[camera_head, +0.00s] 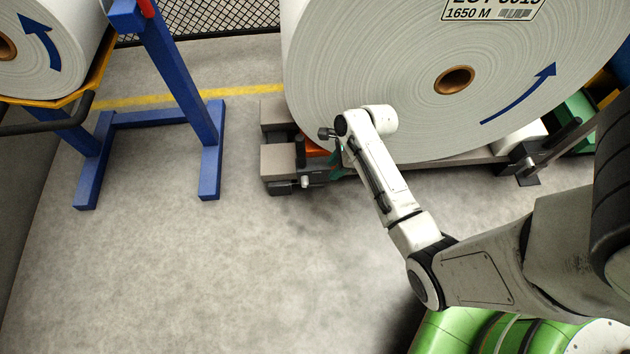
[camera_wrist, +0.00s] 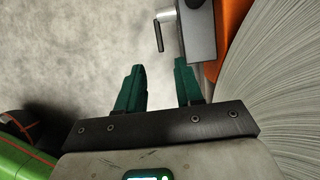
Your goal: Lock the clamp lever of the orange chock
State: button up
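The orange chock (camera_head: 315,148) sits against the lower left of the big paper roll, partly hidden by my arm. Its orange side also shows at the upper right of the wrist view (camera_wrist: 233,28). Beside it is a grey clamp block (camera_wrist: 200,35). The clamp lever (camera_wrist: 159,36), a dark rod on a pale pivot, sticks out to the left of the block. My gripper (camera_wrist: 158,68) is open and empty, with green fingers apart. The lever lies just beyond the fingertips, roughly in line with the gap, and no contact shows. In the head view my gripper (camera_head: 337,168) is mostly hidden.
The large paper roll (camera_head: 400,75) rests on a low cradle (camera_head: 276,165) close to my arm. A blue stand (camera_head: 180,80) holds another roll at the left. Bare floor (camera_head: 190,270) is open at the left front.

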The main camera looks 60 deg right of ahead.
aim_at(319, 185)
jog(key=b+x, duration=0.5)
jog(key=x, duration=0.4)
jog(key=shift+f, duration=0.35)
jog(key=shift+a, duration=0.1)
jog(key=shift+c, duration=0.2)
grip_shut()
